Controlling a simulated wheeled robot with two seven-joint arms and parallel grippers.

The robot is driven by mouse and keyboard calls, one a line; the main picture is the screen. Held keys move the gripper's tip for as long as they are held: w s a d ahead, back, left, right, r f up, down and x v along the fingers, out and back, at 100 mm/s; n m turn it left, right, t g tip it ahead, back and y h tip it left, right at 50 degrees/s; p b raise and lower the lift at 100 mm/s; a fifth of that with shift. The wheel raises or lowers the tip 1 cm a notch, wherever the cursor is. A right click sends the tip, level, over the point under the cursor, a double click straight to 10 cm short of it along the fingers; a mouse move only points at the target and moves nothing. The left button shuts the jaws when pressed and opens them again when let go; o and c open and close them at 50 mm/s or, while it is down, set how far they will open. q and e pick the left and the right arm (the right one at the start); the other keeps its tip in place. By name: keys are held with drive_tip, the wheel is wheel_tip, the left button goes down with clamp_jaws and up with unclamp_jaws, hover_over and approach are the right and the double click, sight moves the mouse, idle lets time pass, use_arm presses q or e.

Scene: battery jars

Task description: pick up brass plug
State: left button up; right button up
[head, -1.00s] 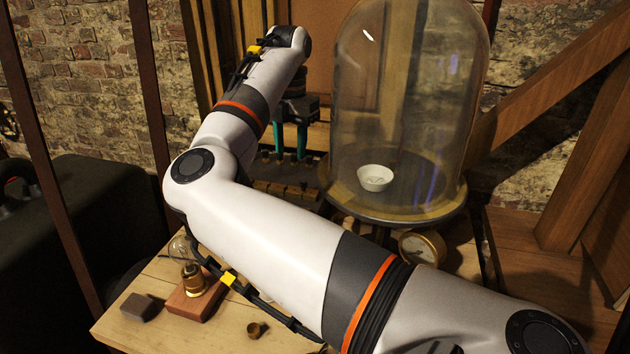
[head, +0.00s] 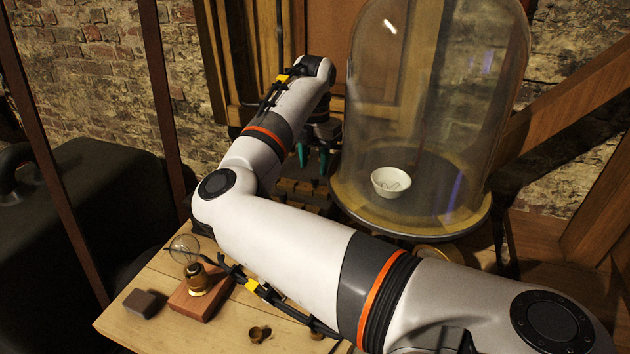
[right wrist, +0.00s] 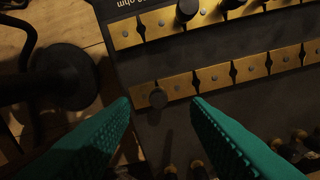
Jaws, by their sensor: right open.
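A resistance box with rows of brass blocks (right wrist: 210,78) fills much of the right wrist view. Whether the fingers are level with the head I cannot tell. In the head view the right gripper (head: 313,162) points down over the box (head: 303,195), which my arm partly hides. My left gripper is out of view.
A glass bell jar (head: 430,110) with a white bowl (head: 390,182) stands close right of the gripper. A wooden block with a brass lamp holder (head: 197,283), a dark block (head: 140,303) and a small brass piece (head: 259,333) lie at the front of the table.

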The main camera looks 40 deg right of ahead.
sight(315, 177)
wheel_tip(315, 177, down, 4)
drive_tip(key=shift+d+r+p, duration=0.1)
drive_tip(key=shift+r+p, duration=0.15)
drive_tip(key=shift+p, duration=0.05)
drive_tip(key=shift+f, duration=0.2)
clamp_jaws()
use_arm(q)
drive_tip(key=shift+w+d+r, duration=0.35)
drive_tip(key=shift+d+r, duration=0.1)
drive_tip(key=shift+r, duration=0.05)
use_arm(e)
drive_tip(key=shift+r, duration=0.1)
wheel_tip(315, 177, up, 9)
drive_tip(key=b, duration=0.1)
use_arm(q)
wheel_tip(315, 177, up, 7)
drive_tip(key=p, duration=0.8)
use_arm(e)
drive_tip(key=shift+s+a+f+m, duration=0.6)
drive_tip(key=shift+a+f+m, duration=0.5)
drive_tip(key=shift+m, duration=1.9)
drive_tip(key=shift+s+a+f+m, duration=0.55)
drive_tip(key=shift+a+f+m, duration=0.6)
drive_tip(key=shift+m, duration=1.85)
drive_tip(key=shift+s+a+f+m, duration=0.6)
drive_tip(key=shift+a+f+m, duration=0.5)
drive_tip(key=shift+m, duration=1.9)
